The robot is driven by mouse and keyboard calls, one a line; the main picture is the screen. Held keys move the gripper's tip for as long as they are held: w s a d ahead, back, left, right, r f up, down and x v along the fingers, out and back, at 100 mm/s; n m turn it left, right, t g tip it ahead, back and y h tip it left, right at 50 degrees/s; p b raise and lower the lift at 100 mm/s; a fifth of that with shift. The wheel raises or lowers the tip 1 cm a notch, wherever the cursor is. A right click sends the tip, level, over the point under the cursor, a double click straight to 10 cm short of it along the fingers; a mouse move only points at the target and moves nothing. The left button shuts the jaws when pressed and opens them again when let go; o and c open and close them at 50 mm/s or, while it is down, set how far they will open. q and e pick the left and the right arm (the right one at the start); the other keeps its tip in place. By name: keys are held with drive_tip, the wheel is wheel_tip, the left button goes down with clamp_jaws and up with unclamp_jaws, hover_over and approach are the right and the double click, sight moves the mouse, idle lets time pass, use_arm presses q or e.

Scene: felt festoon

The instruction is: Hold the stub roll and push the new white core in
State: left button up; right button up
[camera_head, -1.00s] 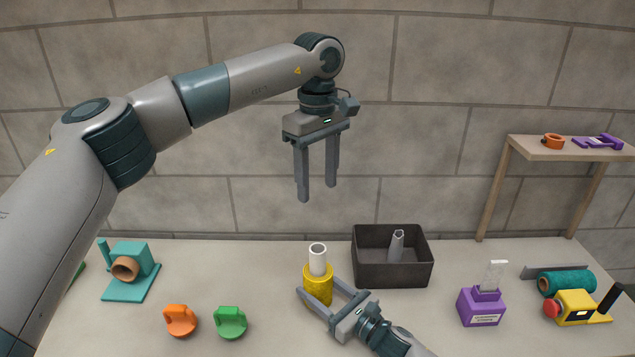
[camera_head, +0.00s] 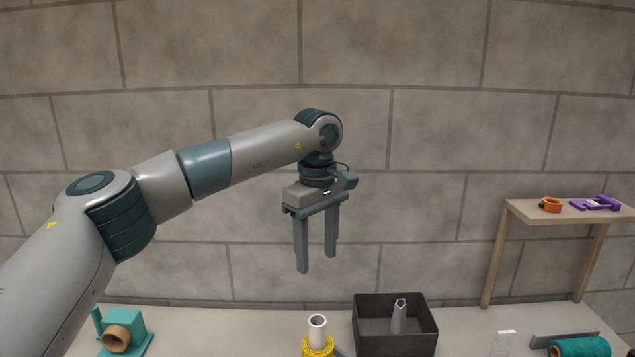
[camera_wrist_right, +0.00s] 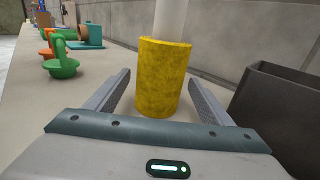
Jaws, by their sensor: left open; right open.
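The stub roll is a yellow cylinder (camera_head: 317,347), cut off by the bottom edge of the head view. It stands upright in the right wrist view (camera_wrist_right: 162,80). The white core (camera_head: 317,328) stands upright in its top, its upper part showing; its lower end is hidden in the roll. In the right wrist view the core (camera_wrist_right: 170,18) runs out at the top edge. My right gripper (camera_wrist_right: 165,92) is open with its fingers on either side of the yellow roll, gaps showing. My left gripper (camera_head: 317,262) is open and empty, pointing down, in the air above the core.
A dark open box (camera_head: 362,338) with a grey-white tube (camera_head: 399,316) in it stands right of the roll. A teal dispenser (camera_head: 128,326) stands at left. A wooden shelf (camera_head: 530,214) holds an orange ring (camera_head: 551,205) and a purple tool (camera_head: 600,203). A teal roll (camera_head: 580,347) lies at right.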

drive_tip(key=v, duration=0.9)
drive_tip(key=shift+s+d, duration=0.15)
drive_tip(key=shift+s, duration=0.05)
drive_tip(key=shift+r, duration=0.1)
